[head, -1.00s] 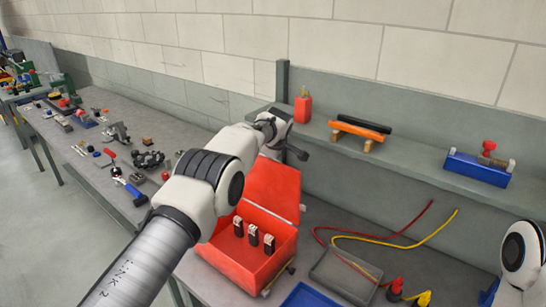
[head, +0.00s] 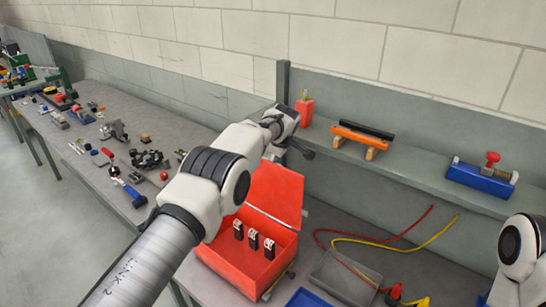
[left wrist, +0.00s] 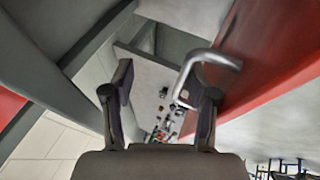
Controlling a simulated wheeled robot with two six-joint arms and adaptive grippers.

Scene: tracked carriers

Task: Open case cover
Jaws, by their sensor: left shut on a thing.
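The red case (head: 228,258) stands on the bench in the head view. Its red cover (head: 275,192) is swung up, leaning back from the rear edge, and the box is open. Three small dark pieces with pale tops (head: 253,239) stand inside. My left gripper (head: 304,150) is at the raised cover's top edge, partly hidden by my arm. In the left wrist view my left gripper (left wrist: 162,88) has its fingers around the bent metal handle (left wrist: 188,75) on the red cover (left wrist: 268,50), the handle lying near the right finger. My right gripper is out of view.
A shelf (head: 400,168) runs close behind the cover, holding a red holder (head: 304,110), an orange bar (head: 355,136) and a blue fixture (head: 480,177). A grey tray (head: 345,278) and red and yellow cables (head: 410,240) lie right of the case. Small parts cover the left bench.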

